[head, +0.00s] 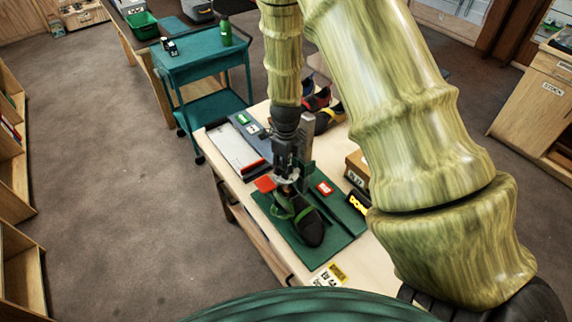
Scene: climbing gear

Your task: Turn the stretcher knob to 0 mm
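A dark climbing shoe with a green strap (312,229) sits on a green mat (344,220) on the workbench, with its toe toward the front. My gripper (287,177) points down over the rear of the shoe, at the top of a grey stretcher fixture. The stretcher knob is not clearly seen; my gripper covers that spot. A red flat part (265,184) shows just left of the fingertips. I cannot tell whether the fingers are open or touching the knob. The millimetre scale is not readable. A grey upright post (306,150) stands right behind the gripper.
On the bench (251,190) are a grey-white tray (232,150), a small red-and-white device (325,188), a cardboard box (356,165) and several coloured shoes (322,113). A teal cart (196,64) with a green bottle (226,32) stands behind. My arm hides the bench's right side.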

